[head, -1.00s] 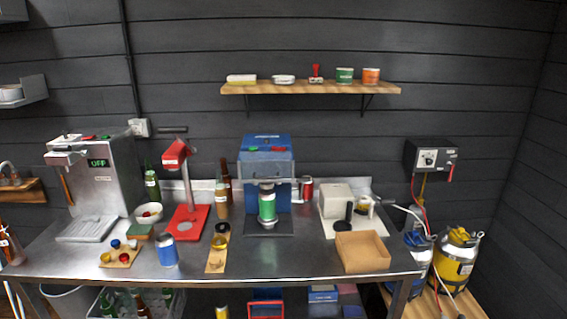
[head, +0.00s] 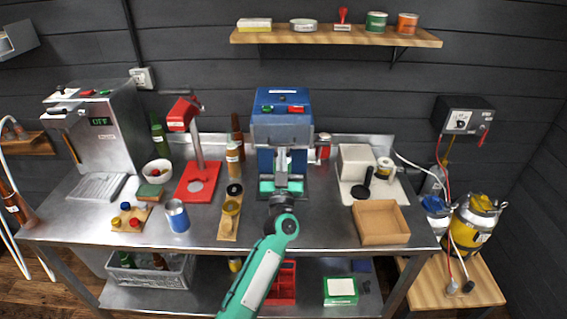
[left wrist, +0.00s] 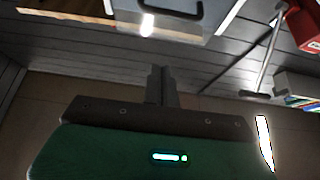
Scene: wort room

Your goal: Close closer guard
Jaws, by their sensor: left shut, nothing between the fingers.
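The closer (head: 283,102) is a blue machine in the middle of the bench, with a green and a red button on top. A grey-blue panel, apparently its guard (head: 281,131), sits raised across its upper front; the opening below is uncovered. My left gripper (head: 283,156) is in front of that opening, just below the panel, shut and empty. It hides the green can position. In the left wrist view the shut fingers (left wrist: 161,80) point toward a pale panel with a dark handle-like bar (left wrist: 170,10), apart from them. My right gripper is not in view.
Left of the closer stand a red stand (head: 200,180), a wooden strip (head: 229,222) and a blue can (head: 177,215). To the right are a white scale-like unit (head: 357,160) and a cardboard tray (head: 381,222). A shelf (head: 335,38) hangs above.

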